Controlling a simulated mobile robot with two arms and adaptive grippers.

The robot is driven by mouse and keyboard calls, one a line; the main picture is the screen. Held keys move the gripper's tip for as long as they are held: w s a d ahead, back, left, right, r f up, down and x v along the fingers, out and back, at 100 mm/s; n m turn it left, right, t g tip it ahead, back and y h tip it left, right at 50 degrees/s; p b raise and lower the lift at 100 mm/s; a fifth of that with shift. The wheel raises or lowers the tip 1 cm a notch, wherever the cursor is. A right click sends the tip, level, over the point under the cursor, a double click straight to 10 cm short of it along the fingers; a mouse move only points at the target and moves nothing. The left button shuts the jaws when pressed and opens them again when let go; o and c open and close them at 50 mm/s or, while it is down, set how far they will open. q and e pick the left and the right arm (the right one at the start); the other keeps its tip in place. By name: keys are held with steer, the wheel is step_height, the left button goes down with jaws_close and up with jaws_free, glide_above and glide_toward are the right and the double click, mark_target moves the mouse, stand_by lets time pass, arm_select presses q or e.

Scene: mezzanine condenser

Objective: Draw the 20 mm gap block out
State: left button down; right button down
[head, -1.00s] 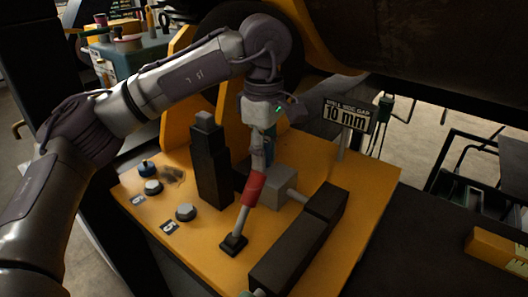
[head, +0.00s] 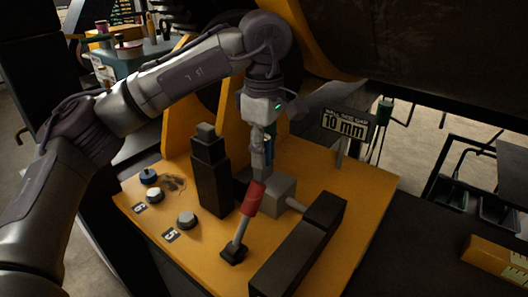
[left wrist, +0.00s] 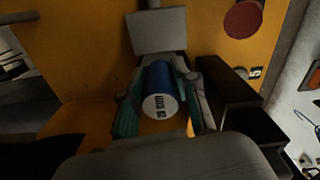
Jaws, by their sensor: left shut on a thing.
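My left gripper (head: 267,152) hangs over the yellow panel, behind the red lever handle. In the left wrist view (left wrist: 160,118) its fingers are shut on a blue cylindrical gap block (left wrist: 158,78), one finger on each side. The block's white end face carries dark print that is too small to read surely. In the head view only a narrow blue-teal strip shows at the fingers, and most of the block is hidden. I cannot tell whether the block touches the parts below it. A sign (head: 345,124) reads 10 mm. My right gripper is not in view.
A lever with a red grip (head: 253,199) stands in front of the gripper. A dark stepped post (head: 211,181) is to its left, a grey box (head: 278,190) beneath, and a long black housing (head: 298,247) to the right. Knobs sit on the yellow panel's left side.

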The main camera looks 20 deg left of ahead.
arm_select(q)
steer(key=shift+r+p, duration=1.55)
steer(key=shift+r, duration=0.95)
